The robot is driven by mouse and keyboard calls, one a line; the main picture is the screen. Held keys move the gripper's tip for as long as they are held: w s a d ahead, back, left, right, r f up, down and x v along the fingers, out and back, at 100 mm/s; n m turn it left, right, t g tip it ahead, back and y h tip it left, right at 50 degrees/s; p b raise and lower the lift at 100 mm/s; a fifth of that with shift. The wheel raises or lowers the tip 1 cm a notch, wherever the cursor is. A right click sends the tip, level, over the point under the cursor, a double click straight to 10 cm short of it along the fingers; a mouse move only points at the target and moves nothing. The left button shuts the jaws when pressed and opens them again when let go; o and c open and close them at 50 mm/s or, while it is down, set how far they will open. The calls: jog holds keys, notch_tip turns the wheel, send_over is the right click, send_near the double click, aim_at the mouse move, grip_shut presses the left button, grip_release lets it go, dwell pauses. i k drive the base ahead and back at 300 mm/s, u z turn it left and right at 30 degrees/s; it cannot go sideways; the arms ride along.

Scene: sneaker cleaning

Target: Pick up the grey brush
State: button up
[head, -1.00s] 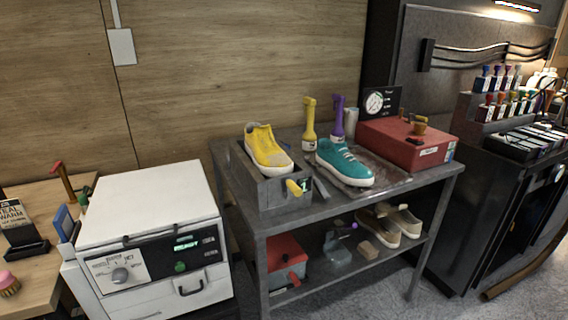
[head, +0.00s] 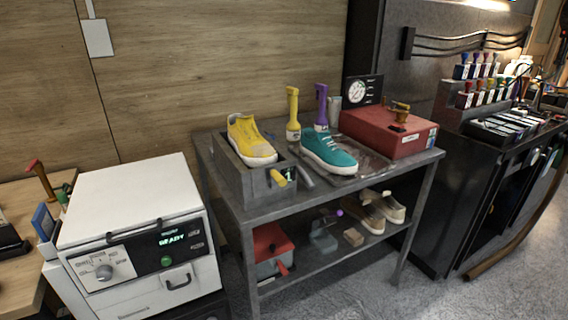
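I cannot make out the grey brush for certain. A small slim grey piece (head: 305,178) lies on the grey bench top between the yellow sneaker (head: 251,139) and the teal sneaker (head: 329,153); its shape is too small to tell. A light grey upright piece (head: 335,109) stands behind the teal sneaker, beside the purple-handled tool (head: 321,107) and the yellow-handled tool (head: 293,113). On the lower shelf sits a grey object (head: 322,238) with a purple part. My gripper is not in view.
The metal bench (head: 270,208) carries a red box (head: 388,133) at right and a grey holder (head: 236,177) under the yellow sneaker. Tan shoes (head: 372,217) lie below. A white machine (head: 130,220) stands left, a dark counter (head: 480,185) right. Grey floor (head: 415,295) shows in front.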

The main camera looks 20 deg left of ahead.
aim_at(303, 173)
jog(key=z, duration=0.2)
jog(key=i, duration=1.3)
jog(key=u, duration=0.85)
jog(key=i, duration=0.45)
jog(key=u, duration=0.45)
